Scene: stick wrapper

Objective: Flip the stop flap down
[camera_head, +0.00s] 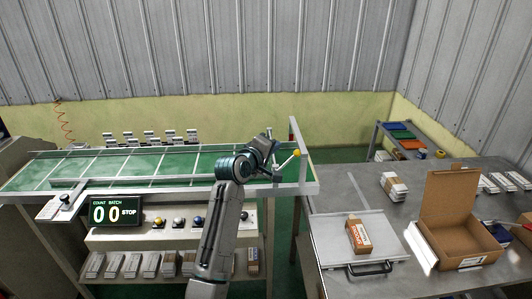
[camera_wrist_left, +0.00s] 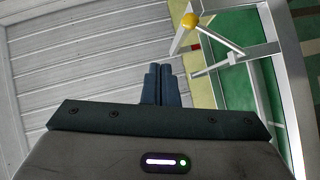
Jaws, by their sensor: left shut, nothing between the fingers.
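A yellow ball knob (camera_head: 296,153) sits on a thin lever at the right end of the green conveyor (camera_head: 180,165). A narrow grey upright plate (camera_head: 294,130), which looks like the stop flap, stands beside it. I cannot tell the flap's exact hinge position. My left gripper (camera_head: 269,134) is over the conveyor's right end, left of the knob. In the left wrist view its fingers (camera_wrist_left: 160,68) are together and empty. There the yellow knob (camera_wrist_left: 189,20) and its lever are ahead and to the right, apart from the fingers. My right gripper is not in view.
A display reading 00 STOP (camera_head: 115,211) and a row of buttons (camera_head: 180,221) are at the conveyor's front. Right of a gap, a metal table (camera_head: 400,180) bears an open cardboard box (camera_head: 447,200), a grey tray (camera_head: 330,232) and wrapped bundles.

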